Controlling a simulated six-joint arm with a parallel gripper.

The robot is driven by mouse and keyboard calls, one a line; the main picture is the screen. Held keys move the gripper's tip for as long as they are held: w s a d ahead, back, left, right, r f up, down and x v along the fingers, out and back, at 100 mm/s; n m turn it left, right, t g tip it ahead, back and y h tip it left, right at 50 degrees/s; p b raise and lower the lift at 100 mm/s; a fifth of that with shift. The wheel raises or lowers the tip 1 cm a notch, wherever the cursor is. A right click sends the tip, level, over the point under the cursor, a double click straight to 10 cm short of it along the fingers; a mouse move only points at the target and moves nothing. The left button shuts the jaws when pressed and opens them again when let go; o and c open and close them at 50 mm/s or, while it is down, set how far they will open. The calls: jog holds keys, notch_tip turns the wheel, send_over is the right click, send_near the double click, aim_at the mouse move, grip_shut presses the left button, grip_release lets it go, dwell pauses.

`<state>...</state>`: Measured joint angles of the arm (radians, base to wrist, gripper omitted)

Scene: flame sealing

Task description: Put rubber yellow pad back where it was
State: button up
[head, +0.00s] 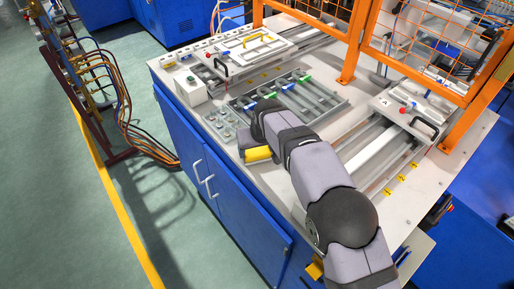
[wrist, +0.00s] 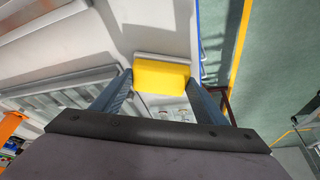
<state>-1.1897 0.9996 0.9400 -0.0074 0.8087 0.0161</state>
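The rubber yellow pad (wrist: 162,78) is a yellow block with a pale grey strip along its far edge. In the wrist view it sits between the two fingers of my gripper (wrist: 160,80), which touch its left and right ends. In the head view the pad (head: 258,154) shows at the front left edge of the white worktable (head: 275,183), beside my gripper. My wrist hides most of the fingers there. A shadow lies on the white surface beyond the pad in the wrist view, and the pad looks raised above the table.
A grey tray (head: 340,104) with rails and blue and green clamps lies behind my gripper. Small metal parts (head: 222,122) stand to its left. A white control box (head: 190,87) and an orange mesh guard (head: 350,45) stand farther back. Bare tabletop lies along the front edge.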

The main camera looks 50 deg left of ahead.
jog(key=o, duration=0.4)
